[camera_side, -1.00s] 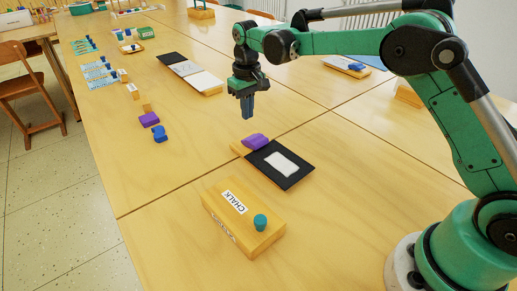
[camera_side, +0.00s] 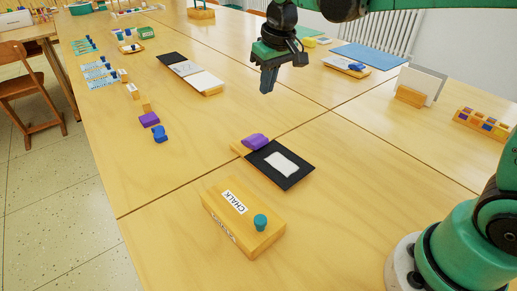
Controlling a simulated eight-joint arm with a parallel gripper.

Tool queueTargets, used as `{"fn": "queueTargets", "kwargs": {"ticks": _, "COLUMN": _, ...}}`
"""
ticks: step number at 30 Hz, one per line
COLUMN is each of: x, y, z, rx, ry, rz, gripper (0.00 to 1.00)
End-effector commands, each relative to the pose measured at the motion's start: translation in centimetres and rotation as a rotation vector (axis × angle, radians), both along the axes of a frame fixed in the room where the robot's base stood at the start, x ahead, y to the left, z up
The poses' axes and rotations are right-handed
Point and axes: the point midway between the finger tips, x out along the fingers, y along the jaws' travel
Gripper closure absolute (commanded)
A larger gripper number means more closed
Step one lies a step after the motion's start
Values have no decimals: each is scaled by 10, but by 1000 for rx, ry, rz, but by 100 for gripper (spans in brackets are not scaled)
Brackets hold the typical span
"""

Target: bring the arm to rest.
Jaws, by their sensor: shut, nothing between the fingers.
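My gripper (camera_side: 267,84) hangs at the top middle of the side view, pointing down. My green base stands at the lower right.
A wooden block labelled CHALK (camera_side: 243,222) with a teal knob lies in front. Behind it is a black board (camera_side: 297,178) with a purple piece (camera_side: 256,141). Purple and blue pieces (camera_side: 158,133) lie left. A card stand (camera_side: 411,95) and a wooden rack (camera_side: 484,123) stand right.

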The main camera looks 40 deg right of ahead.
Motion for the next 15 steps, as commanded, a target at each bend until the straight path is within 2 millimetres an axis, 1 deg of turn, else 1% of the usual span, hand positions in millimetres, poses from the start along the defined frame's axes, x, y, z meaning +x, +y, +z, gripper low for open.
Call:
{"fn": "queueTargets", "kwargs": {"ticks": 1, "x": -15, "y": -1, "z": 5, "rx": 1, "ry": -33, "rz": -3, "gripper": 100}}
{"fn": "queueTargets", "kwargs": {"ticks": 3, "x": -34, "y": -2, "z": 10, "rx": 3, "ry": -83, "rz": -8, "gripper": 100}}
{"fn": "queueTargets", "kwargs": {"ticks": 6, "x": -61, "y": -4, "z": 11, "rx": 5, "ry": -155, "rz": -14, "gripper": 100}}
{"fn": "queueTargets", "kwargs": {"ticks": 8, "x": -77, "y": -5, "z": 8, "rx": 5, "ry": -197, "rz": -17, "gripper": 100}}
{"fn": "queueTargets", "kwargs": {"ticks": 9, "x": -88, "y": -5, "z": 6, "rx": 6, "ry": -225, "rz": -20, "gripper": 100}}
{"fn": "queueTargets", "kwargs": {"ticks": 12, "x": -109, "y": -6, "z": -4, "rx": 8, "ry": -288, "rz": -25, "gripper": 100}}
{"fn": "queueTargets", "kwargs": {"ticks": 15, "x": -124, "y": -7, "z": -14, "rx": 8, "ry": -336, "rz": -29, "gripper": 100}}
